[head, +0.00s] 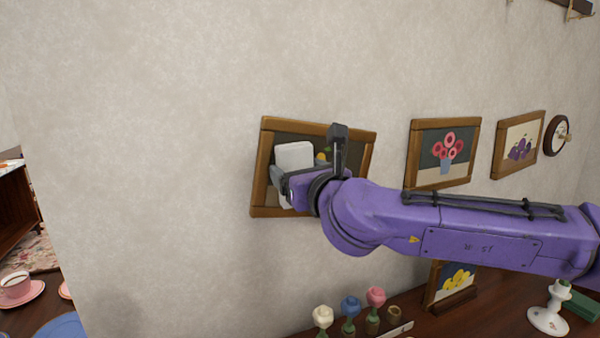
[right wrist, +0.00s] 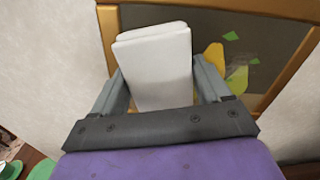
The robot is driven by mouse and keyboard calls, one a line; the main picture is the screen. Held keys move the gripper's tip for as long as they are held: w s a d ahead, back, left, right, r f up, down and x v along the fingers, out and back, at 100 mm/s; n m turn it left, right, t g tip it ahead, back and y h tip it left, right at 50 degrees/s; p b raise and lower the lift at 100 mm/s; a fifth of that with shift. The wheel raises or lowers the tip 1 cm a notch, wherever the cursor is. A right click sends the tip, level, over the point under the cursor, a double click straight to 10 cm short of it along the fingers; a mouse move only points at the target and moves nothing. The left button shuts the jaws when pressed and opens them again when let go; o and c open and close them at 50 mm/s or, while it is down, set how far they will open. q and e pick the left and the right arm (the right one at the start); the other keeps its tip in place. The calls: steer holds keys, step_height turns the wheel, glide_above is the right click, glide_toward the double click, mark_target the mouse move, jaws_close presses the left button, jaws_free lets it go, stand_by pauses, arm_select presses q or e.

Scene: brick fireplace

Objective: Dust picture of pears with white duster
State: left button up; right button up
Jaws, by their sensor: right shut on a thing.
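The picture of pears (head: 264,165) hangs on the wall in a brown wooden frame, with a dark panel and a bit of yellow and green fruit showing. It also shows in the right wrist view (right wrist: 238,66). My right gripper (head: 305,160) is in front of it, shut on the white duster (head: 294,157). The duster, a white block, stands between the two fingers in the right wrist view (right wrist: 155,65) and covers the left part of the picture. I cannot tell whether it touches the picture. My arm hides the picture's lower right. My left gripper is not in view.
Two more framed pictures, red flowers (head: 443,152) and purple fruit (head: 518,143), and a round clock (head: 557,135) hang to the right.

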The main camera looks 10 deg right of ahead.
steer(key=shift+w, duration=0.1)
steer(key=shift+w+d+f, duration=1.1)
steer(key=shift+w+d, duration=0.05)
steer(key=shift+d, duration=4.7)
steer(key=shift+s+a+r+b, duration=0.4)
steer(key=shift+a+b, duration=0.15)
steer(key=shift+a, duration=1.45)
steer(key=shift+s+a+r+b, duration=0.35)
steer(key=shift+a+b, duration=0.2)
steer(key=shift+a, duration=1.4)
steer(key=shift+s+a+r+b, duration=0.4)
steer(key=shift+a+b, duration=0.15)
steer(key=shift+a, duration=1.45)
